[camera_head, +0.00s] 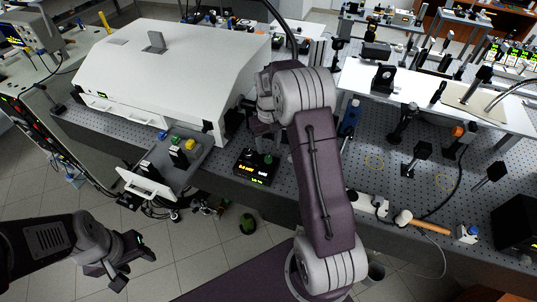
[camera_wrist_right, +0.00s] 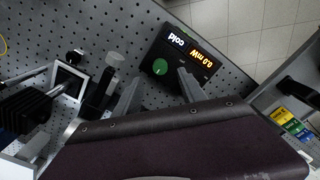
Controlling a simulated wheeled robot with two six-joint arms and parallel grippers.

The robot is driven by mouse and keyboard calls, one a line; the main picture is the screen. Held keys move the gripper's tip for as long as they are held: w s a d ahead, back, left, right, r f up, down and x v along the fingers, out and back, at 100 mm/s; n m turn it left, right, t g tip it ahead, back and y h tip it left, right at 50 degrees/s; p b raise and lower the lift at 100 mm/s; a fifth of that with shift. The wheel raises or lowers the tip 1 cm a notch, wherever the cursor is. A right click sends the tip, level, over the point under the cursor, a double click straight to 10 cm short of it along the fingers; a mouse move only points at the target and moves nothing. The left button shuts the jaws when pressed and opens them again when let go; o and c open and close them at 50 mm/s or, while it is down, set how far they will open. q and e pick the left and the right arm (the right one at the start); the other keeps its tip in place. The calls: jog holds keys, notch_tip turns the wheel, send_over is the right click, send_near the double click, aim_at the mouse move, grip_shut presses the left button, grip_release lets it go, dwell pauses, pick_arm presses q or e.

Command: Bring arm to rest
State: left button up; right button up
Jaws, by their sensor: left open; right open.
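My right arm folds over the optics table (camera_head: 225,185) in the head view, and its gripper (camera_head: 264,140) hangs just behind a black power meter (camera_head: 255,168). In the right wrist view the two fingers of the right gripper (camera_wrist_right: 158,88) are spread apart with nothing between them. The meter (camera_wrist_right: 178,52) lies beyond the fingertips there, with a green knob and a lit display reading "0.0 mW" and "cold". My left gripper (camera_head: 117,275) is open and empty, low over the tiled floor at the lower left of the head view.
A large white housing (camera_head: 165,75) stands at the back left, with an open grey drawer (camera_head: 178,160) in front. Optic mounts (camera_head: 405,120) and a wooden-handled mallet (camera_head: 420,223) occupy the table's right side. The tiled floor around the left gripper is open.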

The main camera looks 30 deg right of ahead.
jog(key=shift+r, duration=1.5)
